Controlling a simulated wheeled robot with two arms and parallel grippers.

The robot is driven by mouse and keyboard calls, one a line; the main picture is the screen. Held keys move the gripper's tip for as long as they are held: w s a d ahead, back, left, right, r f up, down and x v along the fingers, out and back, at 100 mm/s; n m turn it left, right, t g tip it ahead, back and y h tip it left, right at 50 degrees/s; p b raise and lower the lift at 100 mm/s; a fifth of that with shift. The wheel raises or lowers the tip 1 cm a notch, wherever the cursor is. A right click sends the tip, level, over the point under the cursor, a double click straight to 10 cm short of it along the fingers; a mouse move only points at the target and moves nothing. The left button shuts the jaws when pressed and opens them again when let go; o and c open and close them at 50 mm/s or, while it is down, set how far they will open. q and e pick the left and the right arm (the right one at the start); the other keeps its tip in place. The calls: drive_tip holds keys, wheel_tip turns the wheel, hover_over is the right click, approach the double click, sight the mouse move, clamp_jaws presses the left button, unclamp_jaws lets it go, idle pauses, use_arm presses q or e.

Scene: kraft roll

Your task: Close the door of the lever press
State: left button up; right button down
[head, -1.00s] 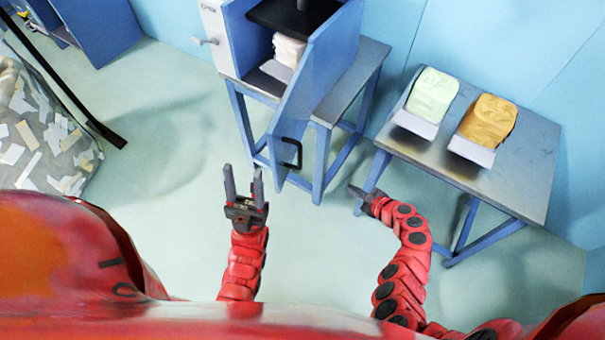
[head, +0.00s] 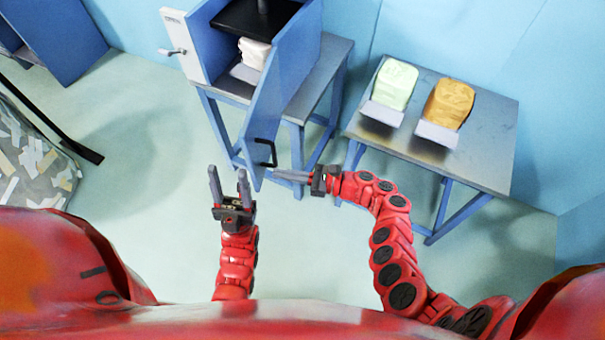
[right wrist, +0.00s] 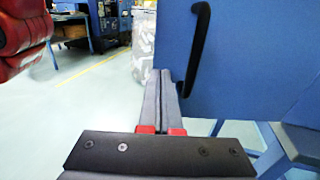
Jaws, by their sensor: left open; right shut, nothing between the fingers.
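The lever press (head: 188,45) is a blue cabinet with a white side panel and lever, on a blue-legged table. Its blue door (head: 283,98) stands open toward me, with a black handle (head: 266,152) near its free edge. The handle also shows in the right wrist view (right wrist: 197,45). A white stack (head: 254,52) sits inside the press under the black plate. My right gripper (head: 276,174) is shut and empty, its tips close to the door's free edge below the handle; contact cannot be told. My left gripper (head: 228,178) is open and empty, left of the door.
A grey table (head: 470,148) at the right carries a green block (head: 396,84) and an orange block (head: 448,103). A bin of paper scraps (head: 30,160) stands at the left. The floor between bin and press is clear.

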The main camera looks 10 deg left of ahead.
sight(255, 170)
drive_tip(key=shift+w+a, duration=0.15)
drive_tip(key=shift+a, duration=1.05)
drive_tip(key=shift+w+a, duration=0.1)
drive_tip(key=shift+a, duration=1.1)
